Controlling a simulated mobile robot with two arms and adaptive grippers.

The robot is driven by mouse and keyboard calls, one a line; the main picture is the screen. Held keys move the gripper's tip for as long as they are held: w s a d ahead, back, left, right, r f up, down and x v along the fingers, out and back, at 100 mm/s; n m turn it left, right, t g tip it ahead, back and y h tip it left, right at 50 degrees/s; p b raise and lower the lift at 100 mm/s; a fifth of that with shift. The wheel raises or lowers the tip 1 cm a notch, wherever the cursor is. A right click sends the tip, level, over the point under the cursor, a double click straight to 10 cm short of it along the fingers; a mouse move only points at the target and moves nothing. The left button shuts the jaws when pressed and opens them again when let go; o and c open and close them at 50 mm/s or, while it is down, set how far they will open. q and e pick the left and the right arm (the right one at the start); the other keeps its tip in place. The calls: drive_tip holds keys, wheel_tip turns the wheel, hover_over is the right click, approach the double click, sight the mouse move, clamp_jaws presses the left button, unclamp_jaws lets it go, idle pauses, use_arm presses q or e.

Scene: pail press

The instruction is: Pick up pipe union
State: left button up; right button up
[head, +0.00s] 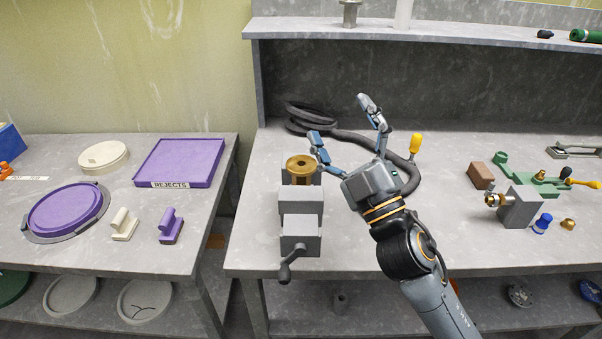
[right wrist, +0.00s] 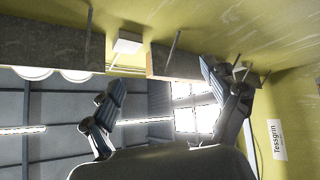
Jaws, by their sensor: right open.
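I cannot tell for sure which brass fitting is the pipe union. A round brass fitting (head: 300,162) with an open top sits upright in the jaws of a grey vise (head: 300,222) near the left end of the bench. A smaller brass and silver fitting (head: 494,200) shows at the left side of a grey block (head: 520,208) on the right. My right gripper (head: 342,122) is open and empty, its fingers spread wide, just right of the vise. One finger appears close to the round brass fitting; contact is unclear. In the right wrist view the open fingers (right wrist: 160,85) face the ceiling lights.
A black hose (head: 345,134) lies coiled behind the vise. A yellow-handled tool (head: 415,146) stands behind my right arm. A brown block (head: 480,176), green parts and a blue cap (head: 542,223) lie right. A purple rejects tray (head: 180,160) is on the left table.

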drive_tip(key=s+a+r+n+g+y, duration=0.4)
drive_tip(key=a+n+g, duration=0.3)
drive_tip(key=n+g, duration=0.4)
drive_tip(key=s+a+r+n+g+y, duration=0.2)
drive_tip(key=s+a+n+g+y, duration=0.35)
drive_tip(key=n, duration=0.75)
drive_tip(key=n+h, duration=0.4)
drive_tip(key=h, duration=1.3)
approach(302, 164)
drive_tip(key=p+x, duration=0.4)
drive_tip(key=x, duration=0.3)
drive_tip(key=shift+w+f, duration=0.1)
drive_tip(key=shift+w, duration=0.05)
drive_tip(key=shift+w+a+f, duration=0.2)
drive_tip(key=shift+f, duration=0.15)
use_arm(q)
drive_tip(key=r, duration=0.4)
drive_tip(key=shift+w+a, duration=0.3)
drive_tip(key=shift+a, duration=0.05)
